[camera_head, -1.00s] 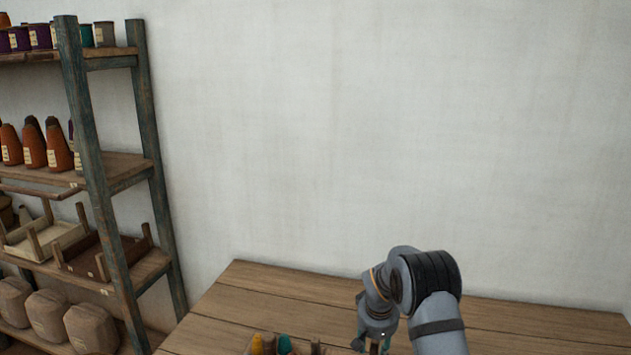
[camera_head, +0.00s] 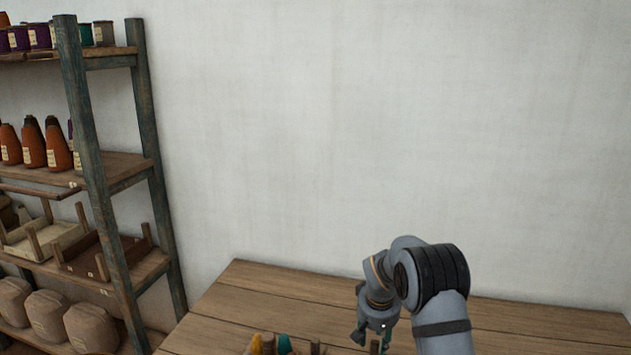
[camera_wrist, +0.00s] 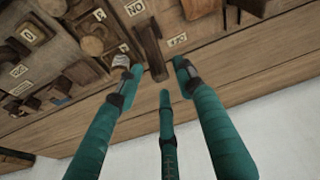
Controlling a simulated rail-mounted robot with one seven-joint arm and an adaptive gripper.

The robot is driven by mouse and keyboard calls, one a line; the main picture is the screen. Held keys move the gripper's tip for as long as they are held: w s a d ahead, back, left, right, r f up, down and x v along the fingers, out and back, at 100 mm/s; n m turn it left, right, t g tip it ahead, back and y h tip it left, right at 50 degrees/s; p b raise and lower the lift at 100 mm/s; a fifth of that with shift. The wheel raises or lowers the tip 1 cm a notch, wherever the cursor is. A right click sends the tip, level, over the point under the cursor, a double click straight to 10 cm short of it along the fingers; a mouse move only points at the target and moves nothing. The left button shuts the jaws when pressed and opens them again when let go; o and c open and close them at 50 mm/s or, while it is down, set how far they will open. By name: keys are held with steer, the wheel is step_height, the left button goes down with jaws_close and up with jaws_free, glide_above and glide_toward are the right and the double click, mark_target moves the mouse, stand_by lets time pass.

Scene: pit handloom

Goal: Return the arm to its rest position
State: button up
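My arm reaches over the wooden table (camera_head: 270,295) from the lower right in the head view. My gripper (camera_wrist: 160,80) has three teal fingers, spread apart with nothing visible held between them in the wrist view. In the head view only part of my gripper (camera_head: 372,338) shows, low in the picture above the table. Its fingertips are cut off or hidden there. Beyond the fingertips in the wrist view lies a dark wooden piece (camera_wrist: 151,52) beside small labels; I cannot tell the distance between them.
Labelled compartments with wooden items (camera_wrist: 95,35) fill the upper left of the wrist view. Cones and pegs (camera_head: 270,345) stand at the table's near edge. A shelf rack (camera_head: 110,190) stands at the left. A bare wall is behind; the table's back is clear.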

mark_target(374, 347)
steer(key=p+x, duration=0.1)
steer(key=x, duration=0.3)
steer(key=shift+s, duration=0.5)
